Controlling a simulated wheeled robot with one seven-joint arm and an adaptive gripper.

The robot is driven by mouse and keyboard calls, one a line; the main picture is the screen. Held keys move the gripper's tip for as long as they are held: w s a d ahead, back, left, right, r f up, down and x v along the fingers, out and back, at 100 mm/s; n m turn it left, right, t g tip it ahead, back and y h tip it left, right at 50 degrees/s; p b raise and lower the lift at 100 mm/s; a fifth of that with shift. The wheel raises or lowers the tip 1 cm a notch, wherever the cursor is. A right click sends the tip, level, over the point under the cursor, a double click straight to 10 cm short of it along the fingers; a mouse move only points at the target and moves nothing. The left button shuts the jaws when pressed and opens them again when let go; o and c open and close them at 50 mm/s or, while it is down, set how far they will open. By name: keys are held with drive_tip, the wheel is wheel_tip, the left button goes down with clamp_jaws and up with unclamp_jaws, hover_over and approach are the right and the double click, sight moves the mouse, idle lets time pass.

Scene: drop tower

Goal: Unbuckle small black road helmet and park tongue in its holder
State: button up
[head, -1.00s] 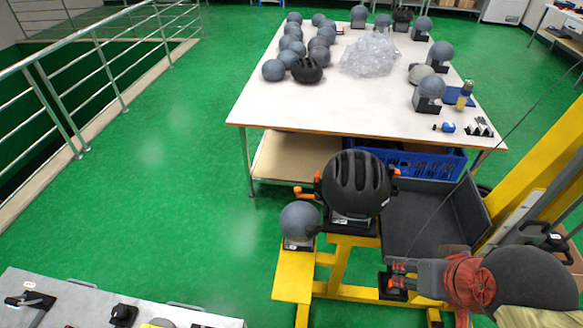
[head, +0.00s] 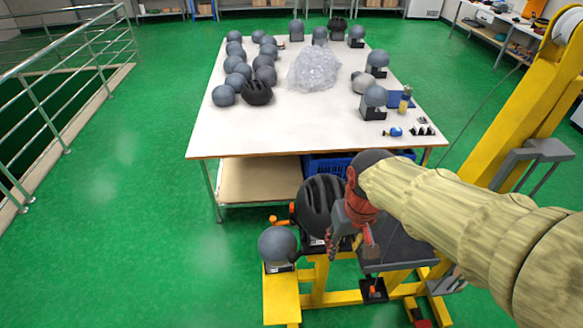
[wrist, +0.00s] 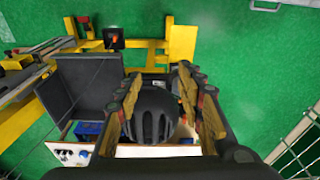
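The small black road helmet (head: 320,205) with long vents sits on a stand on the yellow frame, and it also shows in the wrist view (wrist: 154,118). An orange piece (head: 281,221) sticks out at its left side; its right side is hidden by my arm. Strap and buckle tongue cannot be made out. My gripper (head: 350,243) is in front of the helmet's right side. In the wrist view its fingers (wrist: 158,82) are apart with the helmet showing between them; I cannot tell whether they touch it. A black block with an orange part (head: 374,290), possibly the holder, stands low on the frame.
A grey ball-shaped headform (head: 278,244) stands left of the helmet. A dark grey tray (wrist: 88,82) is close beside it. The white table (head: 230,133) behind carries several headforms and a clear plastic heap (head: 314,68). Green floor (head: 130,210) at left is free.

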drive_tip(key=w+a+f+m+g+p, duration=0.1)
drive_tip(key=w+a+m+g+p, duration=0.2)
drive_tip(key=w+p, duration=0.65)
drive_tip(key=m+t+p, duration=0.1)
drive_tip(key=m+p, duration=0.1)
drive_tip(key=m, duration=1.4)
approach(292, 205)
drive_tip(key=shift+s+a+f+b, duration=0.1)
drive_tip(key=shift+f+b, duration=1.5)
drive_tip(key=shift+f, duration=0.8)
drive_tip(key=shift+a+f+b, duration=0.1)
drive_tip(key=shift+f+b, duration=1.45)
drive_tip(key=shift+f, duration=0.85)
drive_tip(key=shift+d, duration=0.1)
drive_tip(key=shift+c, duration=0.8)
drive_tip(key=c, duration=0.7)
drive_tip(key=shift+r, duration=0.15)
